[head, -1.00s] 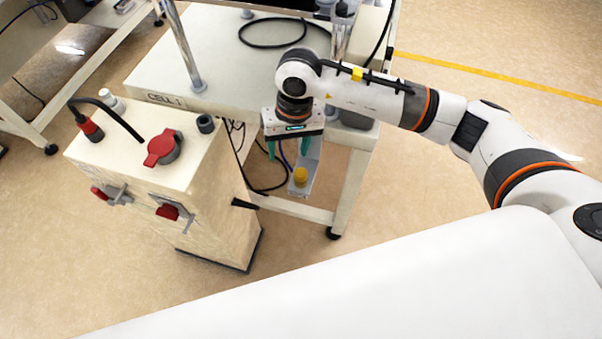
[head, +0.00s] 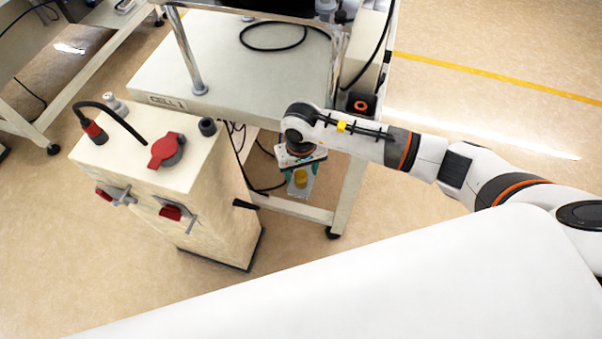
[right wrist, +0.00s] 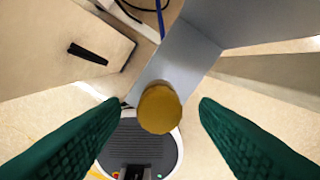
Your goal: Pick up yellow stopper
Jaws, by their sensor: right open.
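The yellow stopper (head: 300,179) stands on a small grey metal bracket (head: 299,191) beside the table. In the right wrist view the stopper (right wrist: 159,107) shows from above, at the end of the bracket (right wrist: 178,60). My right gripper (head: 299,167) is above the stopper in the head view. Its two green fingers are open, one on each side of the stopper in the right wrist view (right wrist: 158,130). Gaps show between the fingers and the stopper there. My left gripper is not in view.
A cream cabinet (head: 190,215) with a red knob (head: 166,151) and a black cable stands left of the bracket. The table (head: 250,75) marked CELL 1 rises behind. Cables hang below the table. Open floor lies in front.

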